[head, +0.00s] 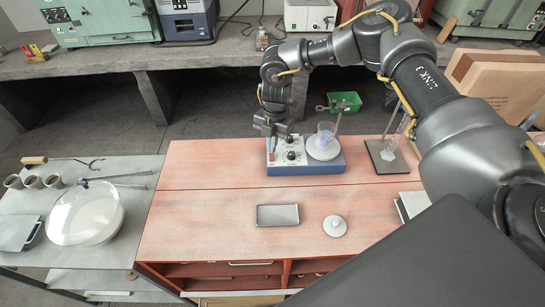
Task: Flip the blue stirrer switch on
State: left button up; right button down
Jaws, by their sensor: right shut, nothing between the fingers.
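The blue stirrer (305,170) stands at the back of the red-topped bench, with a grey control panel and dark knobs on its left part. A glass beaker (326,137) sits on its round white plate (323,153). My right gripper (271,134) is shut and empty, pointing down at the left end of the control panel. It covers part of the panel, and I cannot tell whether it touches it. The switch and its position are too small and partly hidden to make out. My left gripper is not in view.
A grey tray (278,215) and a small white lidded dish (335,226) lie in front of the stirrer. A stand (387,157) is to its right. A side table holds a large glass bowl (85,213) and cups. The bench's left part is clear.

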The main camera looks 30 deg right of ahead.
jog(key=shift+f+b, duration=0.35)
jog(key=shift+f, duration=0.4)
dwell(0.3)
jog(key=shift+r+p, duration=2.9)
jog(key=shift+r, duration=0.7)
jog(key=shift+f, duration=0.1)
